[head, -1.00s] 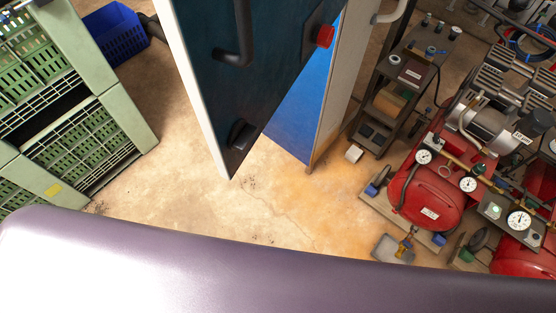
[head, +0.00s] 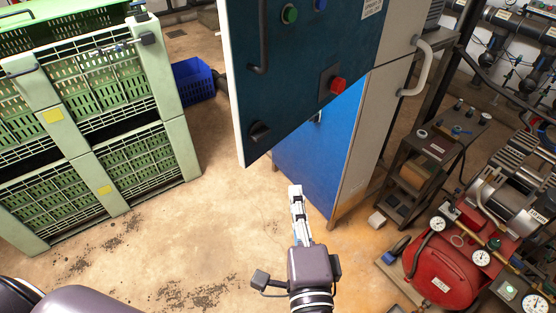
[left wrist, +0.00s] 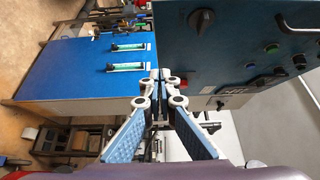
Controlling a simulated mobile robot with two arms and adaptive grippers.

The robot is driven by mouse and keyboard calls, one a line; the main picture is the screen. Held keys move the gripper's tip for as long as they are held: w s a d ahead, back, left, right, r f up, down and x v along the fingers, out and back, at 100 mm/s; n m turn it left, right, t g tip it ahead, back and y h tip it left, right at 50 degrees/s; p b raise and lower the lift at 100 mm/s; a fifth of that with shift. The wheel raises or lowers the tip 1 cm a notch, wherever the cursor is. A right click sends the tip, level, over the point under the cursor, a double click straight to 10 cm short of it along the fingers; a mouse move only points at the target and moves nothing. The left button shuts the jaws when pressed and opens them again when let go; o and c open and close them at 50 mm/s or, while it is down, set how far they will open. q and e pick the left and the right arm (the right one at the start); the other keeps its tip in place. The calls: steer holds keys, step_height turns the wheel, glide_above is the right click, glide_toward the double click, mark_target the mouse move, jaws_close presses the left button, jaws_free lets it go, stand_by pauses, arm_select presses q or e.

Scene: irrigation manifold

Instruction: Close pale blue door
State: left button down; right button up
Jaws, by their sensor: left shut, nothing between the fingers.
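A dark teal door panel (head: 300,60) with a pale edge hangs at an angle in front of a cabinet with a bright blue face (head: 325,145). No clearly pale blue door shows; this panel carries a bar handle (head: 262,38), a red button (head: 337,86) and a black knob (head: 260,131). It looks open; its hinge is not clear. My left gripper (head: 296,192) is shut and empty, below the panel's lower edge in the head view. In the left wrist view its fingertips (left wrist: 157,76) overlap the blue face and the dark panel (left wrist: 235,50); contact cannot be told. My right gripper is out of view.
Green slatted crates (head: 100,125) stand stacked at left, with a blue bin (head: 192,80) behind. A dark trolley (head: 425,165) and a red compressor (head: 445,268) stand at right. The floor between crates and cabinet is clear.

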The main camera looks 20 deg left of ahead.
arm_select(q)
glide_toward(277, 143)
steer(key=w+d, duration=0.2)
steer(key=w, duration=0.2)
steer(key=shift+w+a+r+p, duration=0.1)
steer(key=shift+w+a+p, duration=0.15)
steer(key=shift+a, duration=0.45)
steer(key=shift+w+a+p, duration=0.15)
steer(key=shift+a+p, duration=0.05)
steer(key=shift+a, duration=0.5)
steer(key=shift+w+a+r+p, duration=0.15)
steer(key=shift+a+p, duration=0.1)
steer(key=shift+a, duration=0.45)
steer(key=shift+f, duration=0.15)
